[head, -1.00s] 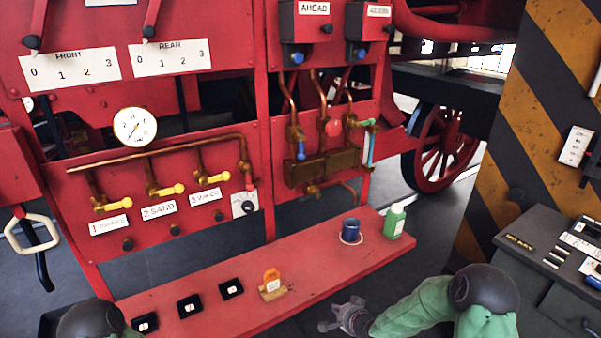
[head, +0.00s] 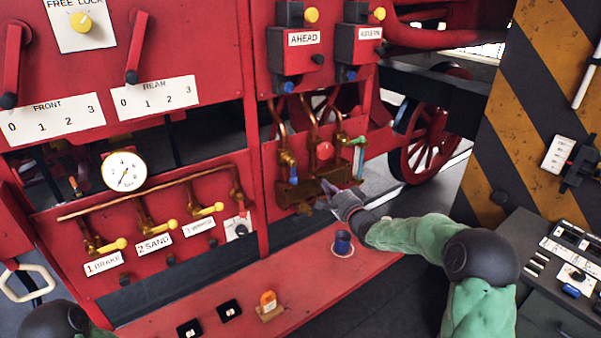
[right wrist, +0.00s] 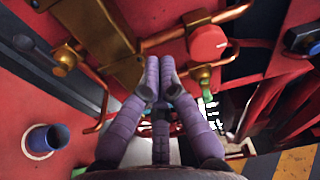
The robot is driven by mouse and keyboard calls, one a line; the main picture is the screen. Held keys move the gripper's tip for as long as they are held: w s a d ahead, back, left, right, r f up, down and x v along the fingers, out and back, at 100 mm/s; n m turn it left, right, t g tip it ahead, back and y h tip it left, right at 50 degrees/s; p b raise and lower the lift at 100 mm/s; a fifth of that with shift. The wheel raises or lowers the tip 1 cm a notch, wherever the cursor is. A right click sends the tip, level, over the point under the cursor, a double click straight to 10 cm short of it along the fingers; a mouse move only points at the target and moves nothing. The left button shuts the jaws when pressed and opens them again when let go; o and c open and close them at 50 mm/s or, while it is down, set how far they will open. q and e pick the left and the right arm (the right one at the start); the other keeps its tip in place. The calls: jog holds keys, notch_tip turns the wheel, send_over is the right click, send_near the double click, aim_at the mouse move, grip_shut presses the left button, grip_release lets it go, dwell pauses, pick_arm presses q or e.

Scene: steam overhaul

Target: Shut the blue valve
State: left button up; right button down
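The blue valve shows in the head view as a blue handle (head: 287,157) on the brass pipework, left of a round red valve knob (head: 325,151). My right gripper (head: 329,188) is below and to the right of the blue handle, in front of the brass block, and apart from the handle. In the right wrist view the purple fingers (right wrist: 160,66) lie side by side, shut with nothing between them. The red knob (right wrist: 207,43) is just beyond them to the upper right; I cannot make out the blue handle there. My left gripper is out of view.
A brass block (head: 300,194) and copper pipes surround the valves, with a green-handled fitting (head: 357,141) at right. A blue mug (head: 343,243) stands on the red shelf (head: 300,296) below my right arm. An orange item (head: 268,301) stands farther left there.

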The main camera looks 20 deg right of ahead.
aim_at(293, 172)
jog(key=shift+f, duration=0.1)
jog(key=w+a, duration=0.5)
jog(key=w, duration=0.2)
jog(key=shift+w+a+f, duration=0.2)
jog(key=shift+w, duration=0.15)
dwell(0.6)
jog(key=shift+a, duration=0.1)
